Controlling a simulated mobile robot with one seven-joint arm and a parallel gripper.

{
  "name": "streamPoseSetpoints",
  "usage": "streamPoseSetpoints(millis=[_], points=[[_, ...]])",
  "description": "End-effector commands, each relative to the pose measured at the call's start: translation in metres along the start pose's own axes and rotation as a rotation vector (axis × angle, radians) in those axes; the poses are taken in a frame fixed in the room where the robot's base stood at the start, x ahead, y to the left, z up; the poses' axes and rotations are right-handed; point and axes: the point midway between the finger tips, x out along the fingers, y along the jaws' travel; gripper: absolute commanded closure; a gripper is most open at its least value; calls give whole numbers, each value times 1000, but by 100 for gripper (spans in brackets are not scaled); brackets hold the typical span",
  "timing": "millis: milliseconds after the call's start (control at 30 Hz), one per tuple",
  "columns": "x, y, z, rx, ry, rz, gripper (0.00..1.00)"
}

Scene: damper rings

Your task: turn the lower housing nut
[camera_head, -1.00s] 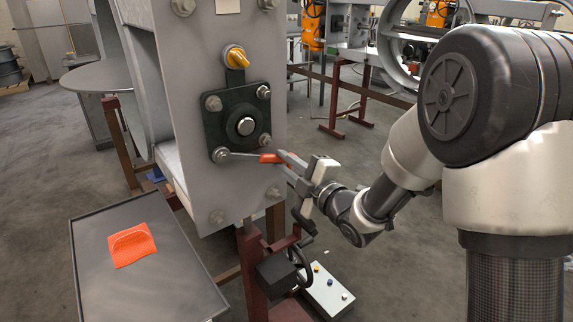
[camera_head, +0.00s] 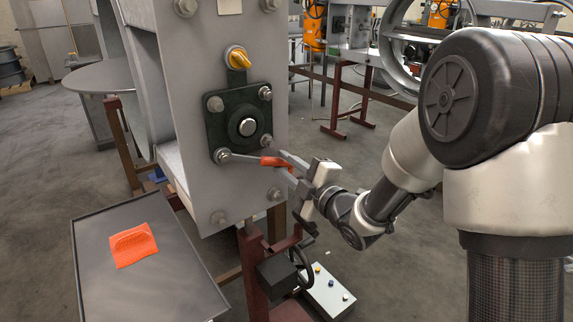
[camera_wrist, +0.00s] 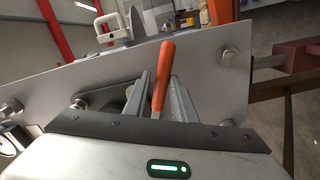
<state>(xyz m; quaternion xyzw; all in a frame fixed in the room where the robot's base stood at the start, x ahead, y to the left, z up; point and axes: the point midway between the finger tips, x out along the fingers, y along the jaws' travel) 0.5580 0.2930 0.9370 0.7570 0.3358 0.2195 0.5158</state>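The square dark housing (camera_head: 217,128) is on the grey upright plate, with a nut at each corner. A wrench with an orange handle (camera_head: 275,161) has its head on the lower-left nut (camera_head: 222,156) and its shaft points right, nearly level. My gripper (camera_head: 288,163) is at the right end of the wrench. In the wrist view the orange handle (camera_wrist: 162,80) stands between my two fingers (camera_wrist: 160,92), which are close in on both sides of it and look shut on it. The wrench head is hard to make out there.
A yellow knob (camera_head: 238,58) is above the housing. A grey tray (camera_head: 180,270) with an orange item (camera_head: 133,246) is at lower left. A handwheel (camera_head: 302,256) and a button box (camera_head: 328,292) are below my gripper. Plate bolts (camera_wrist: 229,56) stick out near my fingers.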

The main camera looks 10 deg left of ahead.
Motion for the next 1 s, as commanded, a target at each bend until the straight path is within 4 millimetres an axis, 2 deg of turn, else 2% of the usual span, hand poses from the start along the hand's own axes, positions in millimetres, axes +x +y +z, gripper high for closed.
streamPoseSetpoints(millis=[300, 733, 1000], points=[[0, -36, -4, 239, 0, -10, 77], [0, -42, -6, 282, -1, -12, 77], [-1, -71, -18, 487, -1, -22, 77]])
